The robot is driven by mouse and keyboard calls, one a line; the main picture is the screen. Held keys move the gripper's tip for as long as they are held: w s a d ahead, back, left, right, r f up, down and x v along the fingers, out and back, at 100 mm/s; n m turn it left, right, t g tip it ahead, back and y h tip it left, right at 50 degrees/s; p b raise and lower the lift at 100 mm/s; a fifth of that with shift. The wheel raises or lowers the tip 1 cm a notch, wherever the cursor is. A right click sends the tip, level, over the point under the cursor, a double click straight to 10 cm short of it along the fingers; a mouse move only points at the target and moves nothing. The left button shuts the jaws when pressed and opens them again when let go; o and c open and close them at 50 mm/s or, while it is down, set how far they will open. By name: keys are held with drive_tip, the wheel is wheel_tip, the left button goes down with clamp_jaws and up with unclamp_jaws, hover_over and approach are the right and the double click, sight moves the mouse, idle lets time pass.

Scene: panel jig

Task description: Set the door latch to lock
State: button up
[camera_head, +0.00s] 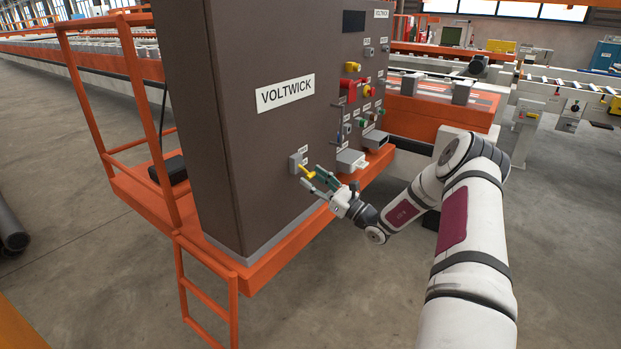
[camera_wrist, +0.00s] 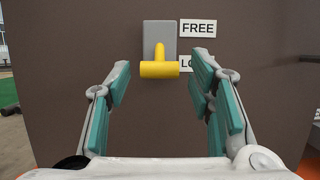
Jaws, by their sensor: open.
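The door latch has a yellow T-shaped handle (camera_wrist: 160,69) on a grey plate (camera_wrist: 160,33) on the brown cabinet face. The upper label (camera_wrist: 198,28) reads FREE. In the head view the yellow handle (camera_head: 306,171) slants down to the right. My gripper (camera_head: 312,178) is open and close to it. In the wrist view the open fingers (camera_wrist: 160,95) stand either side and below the handle, with nothing between them.
The cabinet (camera_head: 250,140) bears a VOLTWICK sign and stands on an orange platform (camera_head: 262,268) with rails. Right of the latch are a grey box (camera_head: 350,160) and several buttons and switches.

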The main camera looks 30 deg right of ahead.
drive_tip(key=v, duration=1)
drive_tip(key=shift+f, duration=0.15)
drive_tip(key=shift+s, duration=0.15)
drive_tip(key=a+r+n+g+y, duration=0.7)
drive_tip(key=a+r+n+g, duration=0.15)
drive_tip(key=a, duration=0.55)
drive_tip(key=s+a+r+n+g+h, duration=0.2)
drive_tip(key=s+a+r+n+g, duration=0.35)
drive_tip(key=s+a+n, duration=0.35)
drive_tip(key=s+a+r+n+g+h, duration=0.2)
drive_tip(key=s+a+r+n+g, duration=0.25)
drive_tip(key=s+a+g, duration=0.5)
drive_tip(key=s+d+r+n+t+h, duration=0.15)
drive_tip(key=s+n+t+h, duration=0.25)
drive_tip(key=s+n+h, duration=1.1)
drive_tip(key=s+r+m+t+y+p, duration=0.1)
drive_tip(key=s+r+m+y+p, duration=0.1)
drive_tip(key=r+p, duration=0.7)
drive_tip(key=s+r+m+t+y+p, duration=0.2)
drive_tip(key=s+r+m+p, duration=0.1)
drive_tip(key=r+p, duration=0.6)
wheel_tip(320, 180, up, 2)
drive_tip(key=shift+s+r+y, duration=0.1)
drive_tip(key=shift+s+y, duration=0.15)
drive_tip(key=shift+y, duration=0.05)
